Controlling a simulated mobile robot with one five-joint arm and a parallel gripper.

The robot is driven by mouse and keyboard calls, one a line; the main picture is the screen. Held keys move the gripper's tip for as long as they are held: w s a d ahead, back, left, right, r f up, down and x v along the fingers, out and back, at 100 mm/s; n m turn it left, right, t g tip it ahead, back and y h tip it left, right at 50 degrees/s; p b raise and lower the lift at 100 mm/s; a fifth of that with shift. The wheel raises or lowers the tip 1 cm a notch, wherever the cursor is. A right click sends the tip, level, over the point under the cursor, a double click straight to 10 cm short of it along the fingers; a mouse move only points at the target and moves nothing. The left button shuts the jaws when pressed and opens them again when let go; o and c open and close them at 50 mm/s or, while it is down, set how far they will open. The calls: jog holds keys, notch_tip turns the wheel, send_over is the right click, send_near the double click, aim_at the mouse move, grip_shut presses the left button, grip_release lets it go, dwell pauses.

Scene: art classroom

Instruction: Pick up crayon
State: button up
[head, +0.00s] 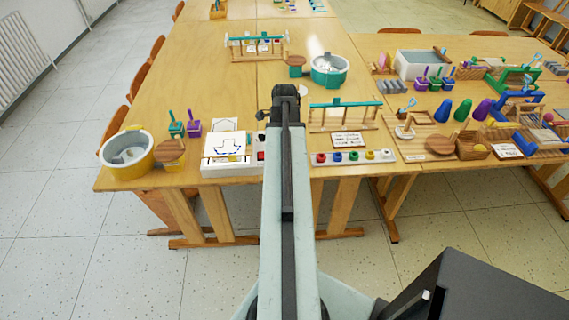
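I cannot make out any thing that is surely a crayon. Short blunt cones in blue (443,111), green (463,110) and purple (483,109) stand on the right table; I cannot tell whether they are crayons. My arm reaches forward over the table's front edge. My gripper (286,91) is at its far end, above the middle of the near table. It is small and dark, seen from behind, so its fingers and anything between them are hidden.
The near wooden table (200,80) holds a yellow tub (127,167), a white box with an arrow card (226,150), a strip of coloured knobs (352,158), a wooden rack (343,118) and a teal tub (329,77). Bare tabletop lies left of my gripper.

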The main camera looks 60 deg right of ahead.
jog(key=shift+r, duration=0.1)
grip_shut()
dwell(1.2)
